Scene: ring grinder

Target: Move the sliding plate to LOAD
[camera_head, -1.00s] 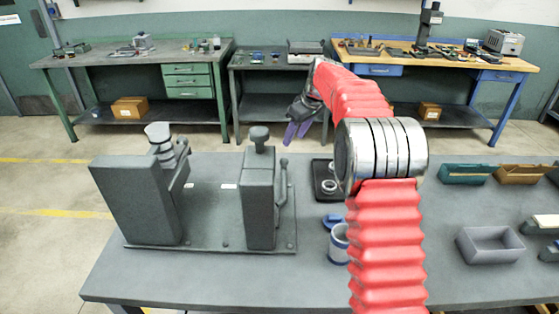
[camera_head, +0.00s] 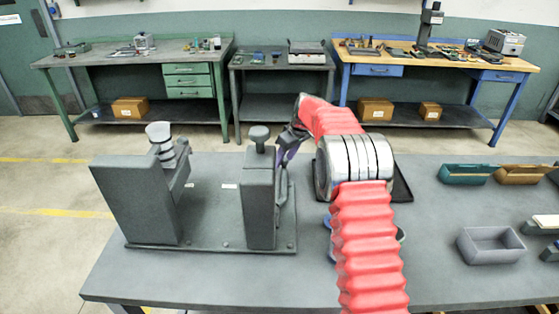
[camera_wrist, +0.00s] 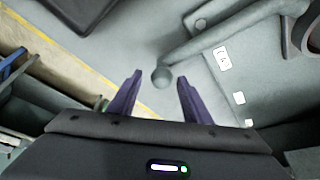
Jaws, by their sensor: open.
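The grey ring grinder sits on the bench, its base plate (camera_head: 215,225) under a left column (camera_head: 140,200) and a right upright block (camera_head: 260,205) with a round knob (camera_head: 259,133) on top. Which part is the sliding plate, I cannot tell for sure. A lever (camera_head: 283,195) stands on the block's right side, partly behind my gripper. My gripper (camera_head: 286,154) is open beside the lever's top. In the wrist view, the lever's ball end (camera_wrist: 161,77) appears between the two purple fingers of my gripper (camera_wrist: 160,82), with no clear contact. Small white labels (camera_wrist: 222,58) show at right.
A dark tray (camera_head: 402,185) and a blue-rimmed cup (camera_head: 400,234) are partly hidden by my arm. A grey bin (camera_head: 490,245), a green bin (camera_head: 465,174) and a brown bin (camera_head: 520,174) are at right. The bench front left of my arm is clear.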

